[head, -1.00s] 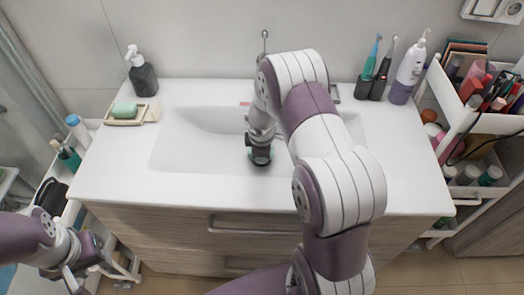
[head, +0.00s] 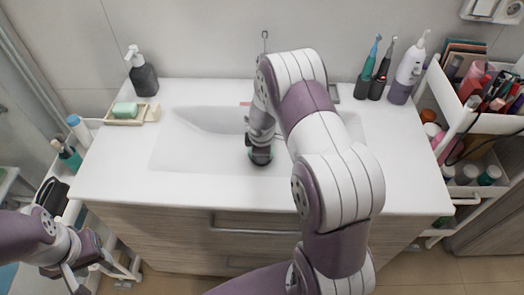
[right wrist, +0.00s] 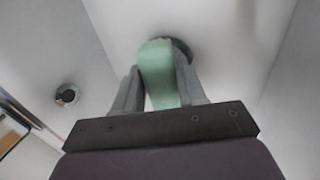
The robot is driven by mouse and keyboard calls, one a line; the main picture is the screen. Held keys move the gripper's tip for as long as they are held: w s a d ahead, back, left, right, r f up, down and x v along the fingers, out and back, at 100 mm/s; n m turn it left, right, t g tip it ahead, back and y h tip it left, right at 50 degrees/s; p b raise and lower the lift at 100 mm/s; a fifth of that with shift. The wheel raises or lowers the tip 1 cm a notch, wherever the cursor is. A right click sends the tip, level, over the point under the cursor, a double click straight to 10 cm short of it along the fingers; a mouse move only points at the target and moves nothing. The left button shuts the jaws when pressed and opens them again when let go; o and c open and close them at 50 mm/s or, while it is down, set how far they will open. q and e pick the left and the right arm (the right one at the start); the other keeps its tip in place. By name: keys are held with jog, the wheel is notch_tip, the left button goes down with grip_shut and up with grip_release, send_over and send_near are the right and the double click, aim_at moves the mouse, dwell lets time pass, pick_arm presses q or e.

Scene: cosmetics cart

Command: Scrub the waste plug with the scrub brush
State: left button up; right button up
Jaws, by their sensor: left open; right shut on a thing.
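My right gripper (right wrist: 160,92) is shut on the scrub brush (right wrist: 158,75), whose pale green part shows between the fingers in the right wrist view. A dark round shape, apparently the waste plug (right wrist: 182,48), shows partly behind the brush's far end on the white basin. I cannot tell whether they touch. In the head view my right gripper (head: 260,157) points down inside the sink, and it and my arm hide the plug there. My left gripper (head: 80,276) is open and empty at the lower left, off the counter's front.
The white sink (head: 180,150) has a small round metal fitting (right wrist: 67,95). A soap dispenser (head: 143,75) and soap dish (head: 125,112) stand at the back left. Electric toothbrushes (head: 378,75) and a white bottle (head: 406,70) stand at the back right, beside a loaded cart (head: 462,122).

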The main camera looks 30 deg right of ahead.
jog(key=shift+w+d, duration=0.15)
jog(key=shift+w, duration=0.05)
jog(key=shift+f, duration=0.2)
jog(key=shift+s+b, duration=0.2)
jog(key=shift+b, duration=0.15)
jog(key=shift+s+a+r+b, duration=0.1)
jog(key=shift+s+a+b, duration=0.55)
jog(key=shift+s, duration=0.3)
jog(key=shift+r, duration=0.15)
jog(key=shift+w+d+r+p, duration=0.15)
jog(key=shift+w+p, duration=0.2)
jog(key=shift+p, duration=0.25)
jog(key=shift+w+d+f+p, duration=0.2)
jog(key=shift+w+d+p, duration=0.05)
jog(key=shift+w+p, duration=0.1)
jog(key=shift+w+d+p, duration=0.3)
jog(key=shift+w+p, duration=0.2)
jog(key=shift+w, duration=0.05)
notch_tip(320, 180, up, 7)
jog(key=p, duration=0.6)
jog(key=shift+p, duration=0.3)
jog(key=shift+w+f, duration=0.1)
jog(key=shift+f, duration=0.1)
